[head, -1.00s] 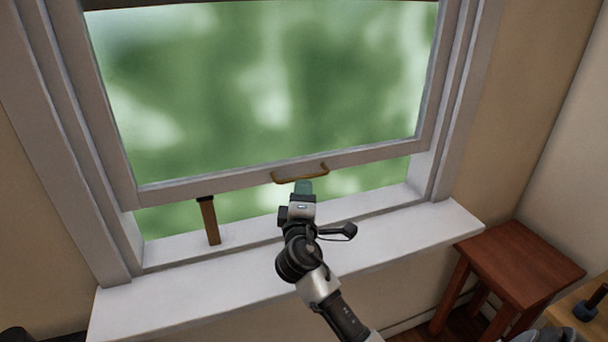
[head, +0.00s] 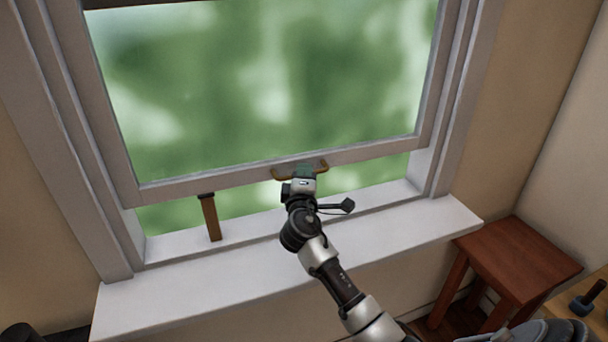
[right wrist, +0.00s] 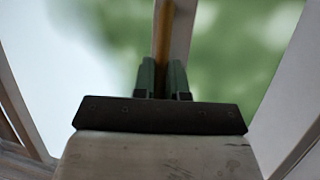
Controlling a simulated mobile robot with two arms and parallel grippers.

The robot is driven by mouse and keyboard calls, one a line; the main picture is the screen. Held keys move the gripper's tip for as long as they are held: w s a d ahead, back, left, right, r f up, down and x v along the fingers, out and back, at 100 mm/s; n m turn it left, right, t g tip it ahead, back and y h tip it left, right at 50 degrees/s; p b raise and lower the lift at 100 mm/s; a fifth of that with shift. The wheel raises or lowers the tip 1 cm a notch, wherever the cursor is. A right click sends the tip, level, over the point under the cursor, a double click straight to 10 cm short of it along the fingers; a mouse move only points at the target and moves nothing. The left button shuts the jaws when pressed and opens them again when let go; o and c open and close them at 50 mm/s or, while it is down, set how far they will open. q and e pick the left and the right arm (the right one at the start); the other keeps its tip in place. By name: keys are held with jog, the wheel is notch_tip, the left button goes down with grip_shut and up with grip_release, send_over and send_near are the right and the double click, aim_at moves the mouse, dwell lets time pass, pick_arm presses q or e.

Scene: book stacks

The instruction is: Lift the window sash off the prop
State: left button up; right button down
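The window sash (head: 230,176) is partly raised, with a gap under it. The prop (head: 211,218), a brown wooden stick with a dark cap, stands nearly upright on the sill left of centre. Its cap meets the sash's lower edge; I see no gap there. A brass handle (head: 283,175) is on the sash's lower rail. My right gripper (head: 304,170) is at the handle's middle. In the right wrist view its green fingers (right wrist: 162,80) stand close together, with the brass bar (right wrist: 163,35) between them, seemingly gripped. My left gripper is out of view.
The white sill (head: 200,283) is clear apart from the prop. A reddish wooden stool (head: 515,255) stands at the right below the sill. A blue-and-dark tool (head: 588,298) lies on a wooden surface at the lower right.

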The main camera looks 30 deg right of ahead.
notch_tip(320, 180, up, 10)
jog(key=p, duration=0.7)
jog(key=c, duration=1.2)
grip_release()
jog(key=shift+f, duration=0.1)
jog(key=shift+b+v, duration=1.4)
jog(key=shift+v, duration=4.05)
jog(key=shift+w, duration=0.1)
